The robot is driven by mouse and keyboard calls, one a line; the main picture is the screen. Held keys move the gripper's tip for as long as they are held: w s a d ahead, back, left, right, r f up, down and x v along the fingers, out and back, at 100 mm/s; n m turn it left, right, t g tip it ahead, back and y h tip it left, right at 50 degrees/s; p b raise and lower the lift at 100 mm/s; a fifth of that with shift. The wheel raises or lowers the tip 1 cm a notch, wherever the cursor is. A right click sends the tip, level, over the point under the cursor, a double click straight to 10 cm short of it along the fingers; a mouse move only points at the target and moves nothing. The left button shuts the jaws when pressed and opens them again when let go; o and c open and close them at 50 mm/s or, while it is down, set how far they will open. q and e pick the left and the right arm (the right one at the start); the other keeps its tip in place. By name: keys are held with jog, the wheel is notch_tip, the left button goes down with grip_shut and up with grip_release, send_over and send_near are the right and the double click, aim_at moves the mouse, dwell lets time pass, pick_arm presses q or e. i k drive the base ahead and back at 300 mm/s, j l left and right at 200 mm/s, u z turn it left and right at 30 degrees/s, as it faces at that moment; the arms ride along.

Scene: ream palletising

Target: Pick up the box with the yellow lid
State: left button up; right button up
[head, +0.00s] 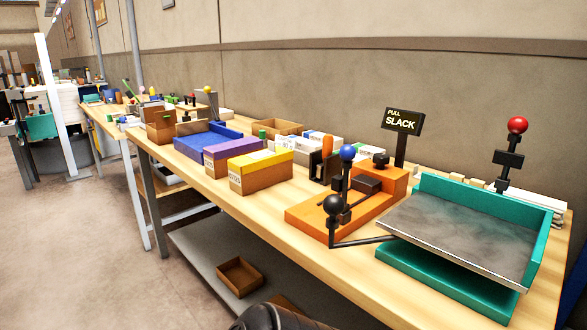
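The box with the yellow lid (261,172) stands near the front edge of the long wooden workbench (350,289), left of centre in the head view. Its body is brown cardboard with a small printed label on the near side. A similar box with a purple lid (231,152) stands right behind it to the left, very close or touching. A dark rounded part at the bottom edge looks like part of my own arm. Neither of my grippers shows in this view.
Right of the box is an orange-based lever device (308,211) with ball knobs, then a teal stand with a metal plate (463,239). A blue tray (208,139) and white-labelled boxes (296,149) stand behind. An open cardboard box (240,275) lies on the lower shelf.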

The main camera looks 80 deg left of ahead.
aim_at(247, 175)
jog(key=u, duration=2.9)
